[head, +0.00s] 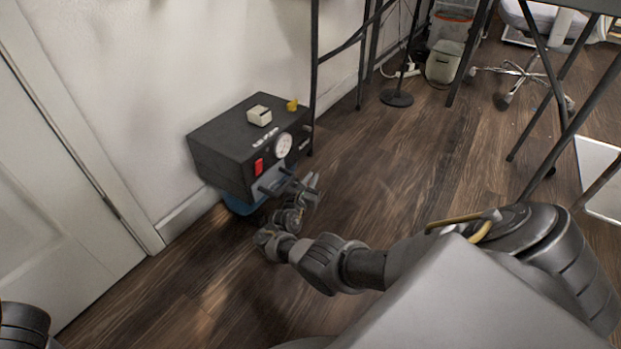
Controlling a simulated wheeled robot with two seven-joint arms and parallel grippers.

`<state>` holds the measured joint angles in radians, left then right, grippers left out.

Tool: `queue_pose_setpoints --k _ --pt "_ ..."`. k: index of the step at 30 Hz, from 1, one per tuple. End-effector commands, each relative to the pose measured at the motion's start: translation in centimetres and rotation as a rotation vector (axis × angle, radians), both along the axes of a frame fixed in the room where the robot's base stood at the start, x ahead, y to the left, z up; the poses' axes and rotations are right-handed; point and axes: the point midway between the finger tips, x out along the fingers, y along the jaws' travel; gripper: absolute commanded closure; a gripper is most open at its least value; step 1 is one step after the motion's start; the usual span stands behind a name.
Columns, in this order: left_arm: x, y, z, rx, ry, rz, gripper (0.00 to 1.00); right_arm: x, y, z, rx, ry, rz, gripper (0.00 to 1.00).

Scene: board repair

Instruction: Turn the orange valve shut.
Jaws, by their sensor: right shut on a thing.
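A small orange-yellow piece (291,104), which looks like the valve, stands on the top right edge of a black box (215,150). My right gripper (285,181) is low at the box's front face, below the gauge and apart from the orange-yellow piece. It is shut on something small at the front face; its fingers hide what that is. My left gripper is out of view; only a dark part of my left arm shows at the bottom left corner.
The box carries a round white gauge (283,145), a red switch (258,167) and a pale block (259,115) on top. A blue thing (240,203) shows under it. Wall and door (50,200) are at left.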

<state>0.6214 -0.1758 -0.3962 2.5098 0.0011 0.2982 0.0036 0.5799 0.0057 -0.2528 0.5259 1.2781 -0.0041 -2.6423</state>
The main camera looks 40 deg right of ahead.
Motion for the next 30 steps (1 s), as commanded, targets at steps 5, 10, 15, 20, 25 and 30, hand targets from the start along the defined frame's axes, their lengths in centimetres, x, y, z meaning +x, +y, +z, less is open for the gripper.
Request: queue_pose_setpoints --k 5,10,15,20,25,30 --pt "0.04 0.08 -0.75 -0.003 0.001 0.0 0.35 -0.03 -0.01 -0.15 0.001 0.0 -0.041 1.0" --pt "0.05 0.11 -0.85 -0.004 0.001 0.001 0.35 -0.04 -0.06 -0.04 0.001 0.0 -0.055 1.0" --pt "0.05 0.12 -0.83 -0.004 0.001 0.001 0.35 -0.04 -0.11 0.01 0.001 0.0 -0.056 1.0" --pt "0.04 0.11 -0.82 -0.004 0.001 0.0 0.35 -0.04 -0.14 0.02 0.001 0.0 -0.056 1.0" --pt "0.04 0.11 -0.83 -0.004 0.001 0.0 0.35 -0.06 -0.15 0.02 0.001 0.0 -0.056 0.7" --pt "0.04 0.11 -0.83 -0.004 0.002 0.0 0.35 -0.08 -0.15 0.01 0.0 -0.001 -0.057 0.69"
